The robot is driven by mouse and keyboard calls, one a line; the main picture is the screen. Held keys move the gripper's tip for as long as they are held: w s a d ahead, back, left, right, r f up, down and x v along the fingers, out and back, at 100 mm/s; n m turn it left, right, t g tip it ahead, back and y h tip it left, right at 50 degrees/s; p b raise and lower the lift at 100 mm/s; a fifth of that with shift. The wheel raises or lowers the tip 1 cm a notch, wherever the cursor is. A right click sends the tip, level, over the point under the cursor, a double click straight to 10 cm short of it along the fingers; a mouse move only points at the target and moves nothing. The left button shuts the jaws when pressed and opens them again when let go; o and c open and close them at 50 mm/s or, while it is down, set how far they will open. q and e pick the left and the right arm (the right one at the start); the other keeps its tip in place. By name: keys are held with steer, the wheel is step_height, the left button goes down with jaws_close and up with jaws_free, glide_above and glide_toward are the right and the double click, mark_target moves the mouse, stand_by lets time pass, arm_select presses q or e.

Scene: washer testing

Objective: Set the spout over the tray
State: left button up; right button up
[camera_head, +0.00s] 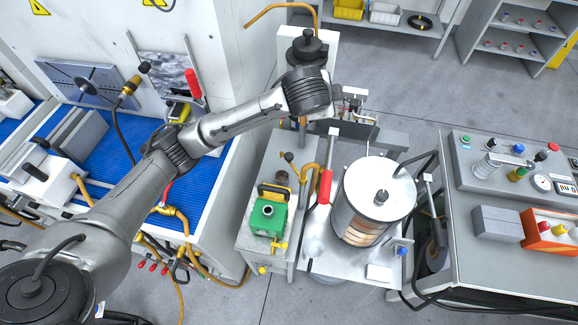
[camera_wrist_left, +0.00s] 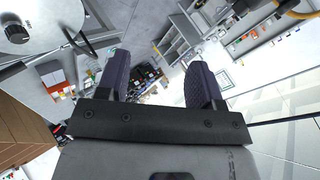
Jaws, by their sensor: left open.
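A curved copper-coloured pipe (camera_head: 280,8), which looks like the spout, arches at the top of the head view with its free end towards the left. A similar curved pipe end (camera_wrist_left: 296,13) shows at the upper right of the left wrist view. I cannot tell for certain which surface is the tray; a flat metal plate (camera_head: 322,262) lies around the foot of a round metal drum (camera_head: 378,190). My left gripper (camera_wrist_left: 160,78) is open, with nothing between its two dark fingers.
A red-handled lever (camera_head: 325,187) and a green unit (camera_head: 269,216) stand left of the drum. A blue-mat bench (camera_head: 215,165) is at the left. A grey bench (camera_head: 470,260) with a control panel is at the right. Open floor (camera_head: 420,75) lies behind the drum.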

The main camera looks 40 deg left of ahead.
arm_select(q)
steer(key=w+a+f+m+g, duration=0.15)
steer(key=a+f+g, duration=0.25)
steer(key=a+f, duration=0.45)
steer(key=m+g+h, duration=0.2)
steer(key=m+g, duration=0.3)
steer(key=m, duration=0.5)
glide_above(289, 156)
step_height(289, 156, down, 7)
step_height(289, 156, down, 13)
steer(key=shift+a+f+b, duration=0.1)
steer(key=shift+f+b, duration=0.1)
steer(key=shift+b, duration=0.9)
arm_select(e)
steer(key=x, duration=0.3)
steer(key=shift+s+f, duration=0.3)
steer(key=shift+f, duration=0.05)
arm_select(q)
steer(key=c, duration=1)
steer(key=shift+r, duration=0.1)
jaws_close()
arm_select(e)
steer(key=shift+r, duration=0.1)
